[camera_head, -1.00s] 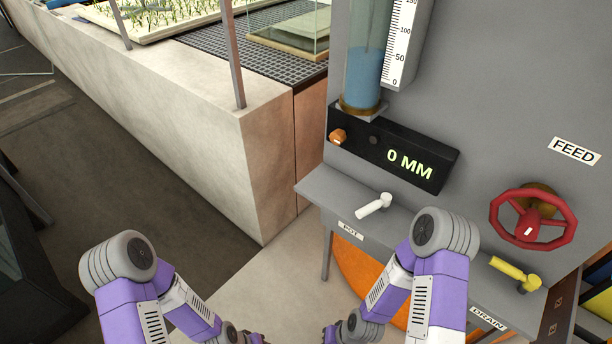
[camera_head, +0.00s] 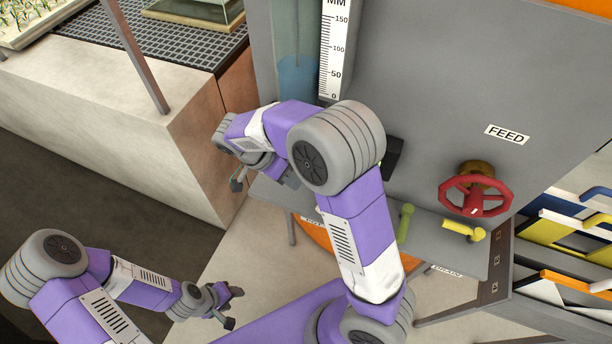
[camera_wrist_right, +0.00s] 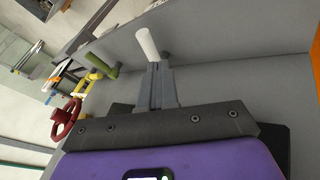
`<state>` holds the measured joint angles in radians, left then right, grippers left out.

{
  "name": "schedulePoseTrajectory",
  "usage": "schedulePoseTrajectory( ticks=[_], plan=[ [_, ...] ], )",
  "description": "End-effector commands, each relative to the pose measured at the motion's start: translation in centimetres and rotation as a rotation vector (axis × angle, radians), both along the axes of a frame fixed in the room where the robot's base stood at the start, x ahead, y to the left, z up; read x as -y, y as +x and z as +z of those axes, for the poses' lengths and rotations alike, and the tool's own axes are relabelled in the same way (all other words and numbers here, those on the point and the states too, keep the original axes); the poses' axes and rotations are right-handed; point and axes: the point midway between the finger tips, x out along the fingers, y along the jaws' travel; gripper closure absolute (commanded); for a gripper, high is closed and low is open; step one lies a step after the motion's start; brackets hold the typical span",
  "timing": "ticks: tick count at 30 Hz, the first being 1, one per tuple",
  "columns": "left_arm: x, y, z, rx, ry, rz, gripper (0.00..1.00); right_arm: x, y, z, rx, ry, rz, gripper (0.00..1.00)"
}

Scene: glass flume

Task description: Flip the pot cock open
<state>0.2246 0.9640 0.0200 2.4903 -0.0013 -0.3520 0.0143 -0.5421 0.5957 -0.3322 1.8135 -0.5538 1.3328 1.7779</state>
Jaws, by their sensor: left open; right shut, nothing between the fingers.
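The white pot cock handle (camera_wrist_right: 148,44) shows in the right wrist view, standing out from the grey panel. In the head view my right arm hides it, and the POT label (camera_head: 313,221) shows only partly. My right gripper (camera_wrist_right: 157,66) is shut and empty, its fingertips just below the white handle in the right wrist view. I cannot tell whether they touch it. In the head view this gripper is partly behind my right arm. My left gripper (camera_head: 233,307) is open and empty, low over the floor, well away from the panel.
A green handle (camera_head: 404,222) and a yellow handle (camera_head: 462,230) lie right of my right arm on the ledge. A red handwheel (camera_head: 476,194) is above them, under the FEED label (camera_head: 507,134). A concrete channel wall (camera_head: 110,125) stands at the left.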

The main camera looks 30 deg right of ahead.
Motion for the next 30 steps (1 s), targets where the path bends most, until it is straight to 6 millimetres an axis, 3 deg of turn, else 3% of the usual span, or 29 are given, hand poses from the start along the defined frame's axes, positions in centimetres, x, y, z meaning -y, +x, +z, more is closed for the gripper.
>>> schedulePoseTrajectory(
  ticks=[1,4,18,30],
  plan=[
    [0.0,0.0,0.2,-0.001,0.0,0.0,0.48,0.1,0.1,0.9,0.012,-0.022,-0.017,1.0],
    [0.0,0.0,0.1,-0.001,0.0,0.001,0.48,0.6,-0.1,0.9,0.019,-0.042,-0.037,1.0],
    [0.0,-0.1,-0.8,-0.001,0.0,0.0,0.48,4.4,-2.2,-5.7,0.015,-0.04,-0.036,1.0],
    [0.0,0.0,-0.8,-0.001,0.0,0.0,0.48,5.2,-2.6,-7.0,0.017,-0.039,-0.035,1.0]
  ],
)
